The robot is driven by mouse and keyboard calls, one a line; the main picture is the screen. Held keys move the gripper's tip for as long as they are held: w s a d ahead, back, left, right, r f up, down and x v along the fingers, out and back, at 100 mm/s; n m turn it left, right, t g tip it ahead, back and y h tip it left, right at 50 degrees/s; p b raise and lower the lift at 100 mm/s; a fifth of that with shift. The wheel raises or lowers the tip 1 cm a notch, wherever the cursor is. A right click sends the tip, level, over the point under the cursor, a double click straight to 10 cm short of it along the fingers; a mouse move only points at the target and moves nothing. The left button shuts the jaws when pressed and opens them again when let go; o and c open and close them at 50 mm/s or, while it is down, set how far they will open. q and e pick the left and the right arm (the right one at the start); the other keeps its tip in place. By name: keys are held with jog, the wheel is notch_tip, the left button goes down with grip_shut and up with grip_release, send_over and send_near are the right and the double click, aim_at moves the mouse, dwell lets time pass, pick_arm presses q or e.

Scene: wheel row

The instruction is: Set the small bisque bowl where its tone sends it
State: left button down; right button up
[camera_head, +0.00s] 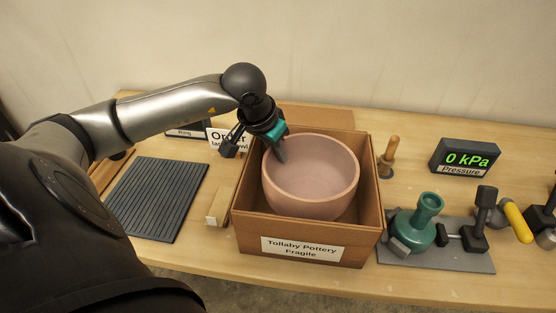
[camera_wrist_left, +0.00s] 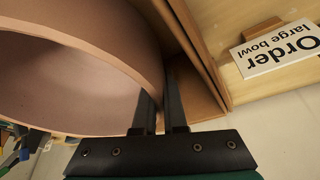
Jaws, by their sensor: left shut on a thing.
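A pinkish bowl (camera_head: 318,190) stands inside an open cardboard box (camera_head: 358,238) labelled "Tollaby Pottery Fragile". It nearly fills the box, and it is the only bowl I see; its underside is hidden by the box. My left gripper (camera_head: 281,153) is shut on the bowl's rim at the far left side. In the left wrist view, the gripper (camera_wrist_left: 161,90) has its fingers on either side of the bowl wall (camera_wrist_left: 120,45). My right gripper is not in view.
A dark ridged mat (camera_head: 157,200) lies left of the box, with a small pale block (camera_head: 217,208) between. A "Ring" sign (camera_head: 185,132) stands behind. To the right are a wooden-handled tool (camera_head: 388,158), a 0 kPa display (camera_head: 465,158) and a green device (camera_head: 418,222) on a grey plate.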

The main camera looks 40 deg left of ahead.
aim_at(279, 163)
pick_arm(q)
jog(key=shift+w+f, duration=0.1)
jog(key=shift+f, duration=1.5)
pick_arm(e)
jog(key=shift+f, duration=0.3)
pick_arm(q)
jog(key=shift+f+b, duration=0.1)
jog(key=shift+b, duration=0.3)
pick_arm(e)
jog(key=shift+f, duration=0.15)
pick_arm(q)
jog(key=c, duration=1.4)
grip_release()
jog(key=shift+f, duration=0.15)
jog(key=o, duration=0.4)
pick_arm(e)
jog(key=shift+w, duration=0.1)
